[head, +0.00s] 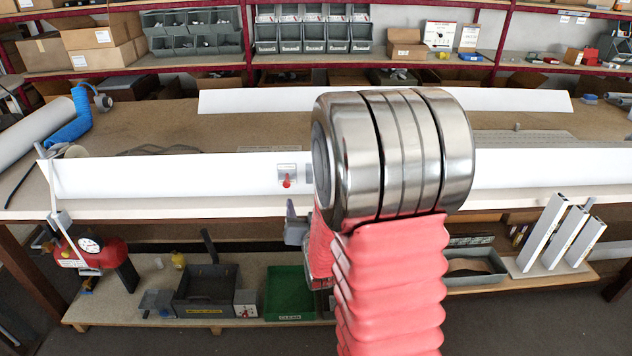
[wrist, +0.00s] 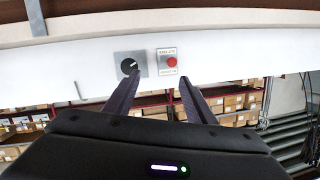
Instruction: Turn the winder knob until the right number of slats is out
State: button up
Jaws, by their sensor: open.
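My gripper (wrist: 161,78) is open and empty. Its left finger tip is just below the knob, and the right one is below and right of the red button; I cannot tell whether either touches. In the head view, the long white profile (head: 170,176) runs along the bench front, and my arm hides its middle, including the knob. I cannot make out any slats.
Another white strip (head: 260,101) lies at the back of the bench (head: 140,125). Below are a dark bin (head: 205,290), a green bin (head: 290,293) and upright white profile pieces (head: 560,235).

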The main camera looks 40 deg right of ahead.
jog(key=s+d+f+m+t+h, duration=0.1)
jog(key=s+d+f+h, duration=0.1)
jog(key=d, duration=0.3)
jog(key=shift+s+d+f+m+h, duration=0.15)
jog(key=shift+s+f+m+h, duration=0.2)
jog(key=shift+s, duration=0.2)
jog(key=shift+w, duration=0.1)
